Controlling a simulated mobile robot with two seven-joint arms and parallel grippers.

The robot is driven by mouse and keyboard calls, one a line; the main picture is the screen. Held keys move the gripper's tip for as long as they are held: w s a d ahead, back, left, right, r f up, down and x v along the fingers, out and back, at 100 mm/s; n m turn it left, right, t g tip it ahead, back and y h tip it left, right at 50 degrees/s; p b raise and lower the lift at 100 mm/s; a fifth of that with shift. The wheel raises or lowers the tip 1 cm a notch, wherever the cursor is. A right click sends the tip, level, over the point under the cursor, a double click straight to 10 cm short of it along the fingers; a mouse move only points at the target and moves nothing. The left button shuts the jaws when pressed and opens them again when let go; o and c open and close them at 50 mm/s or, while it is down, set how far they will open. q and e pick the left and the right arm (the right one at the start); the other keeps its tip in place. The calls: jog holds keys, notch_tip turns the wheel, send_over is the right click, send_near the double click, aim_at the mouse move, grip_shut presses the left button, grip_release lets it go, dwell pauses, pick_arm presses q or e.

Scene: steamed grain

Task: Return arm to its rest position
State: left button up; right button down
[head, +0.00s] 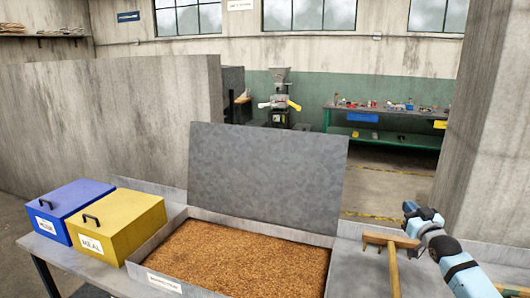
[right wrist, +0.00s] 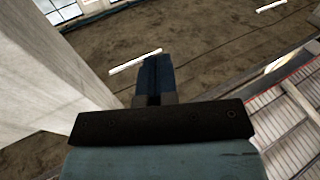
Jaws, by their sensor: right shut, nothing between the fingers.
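My right arm reaches in from the lower right of the head view. Its gripper (head: 411,208) is above the right end of the metal table, close to a wooden T-shaped tool (head: 391,242) but apart from its handle as far as I can tell. My left gripper is not in view.
A tray (head: 158,240) of brown grain (head: 245,252) stands on the table with a grey panel (head: 265,180) upright behind it. A blue box (head: 65,205) and a yellow box (head: 120,220) stand left. A concrete pillar (head: 490,150) rises beyond my right arm.

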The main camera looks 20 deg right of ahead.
jog(key=s+a+f+n+g+y, duration=0.25)
jog(key=s+a+f, duration=0.35)
jog(key=a+f, duration=0.3)
jog(key=s+a+f+n+g+y, duration=0.25)
jog(key=s+a+f, duration=0.3)
jog(key=f, duration=0.55)
jog(key=s+a+f+n+g, duration=0.1)
jog(key=s+a+f+g, duration=0.1)
jog(key=s+a+f, duration=0.4)
jog(key=s+a+f+n+g+y, duration=0.15)
jog(key=s+a, duration=0.25)
jog(key=s, duration=0.4)
jog(key=s+a+f+n+g, duration=0.1)
jog(key=s+a+f+n, duration=0.1)
jog(key=s+a+f, duration=0.45)
jog(key=a+r+m+t+p, duration=0.1)
jog(key=a+r+m+p, duration=0.2)
jog(key=a, duration=0.8)
notch_tip(320, 180, up, 2)
jog(key=m, duration=0.2)
jog(key=shift+a+r+m, duration=0.15)
jog(key=shift+a+m, duration=0.15)
jog(key=shift+m, duration=0.05)
